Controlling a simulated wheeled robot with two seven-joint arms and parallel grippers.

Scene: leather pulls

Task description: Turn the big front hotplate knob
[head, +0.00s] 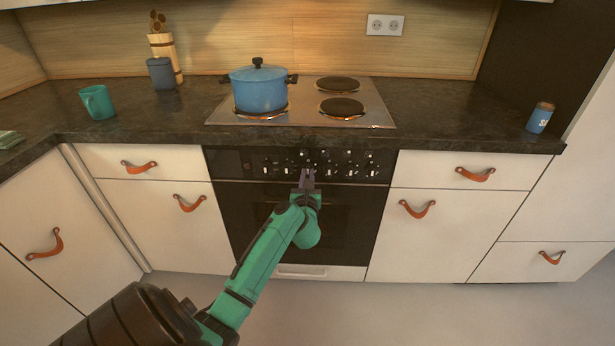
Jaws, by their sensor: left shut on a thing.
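The black oven control panel (255,164) under the hob carries a row of several small knobs with white marks. My left gripper (307,173) reaches up to the middle of this panel and is shut on a knob there. The gripped knob is hidden by the fingers, so I cannot tell its size or angle. The hob (300,107) above has several hotplates. The front right hotplate (342,108) shows an orange glow at its rim. A blue pot (259,90) stands on the left side, with an orange glow beneath it. My right gripper is not in view.
The oven door (235,210) is below the panel, partly behind my left arm. White drawers with leather pulls flank it. A green mug (97,102) stands on the counter at left, and a blue shaker (540,117) at right. The floor in front is clear.

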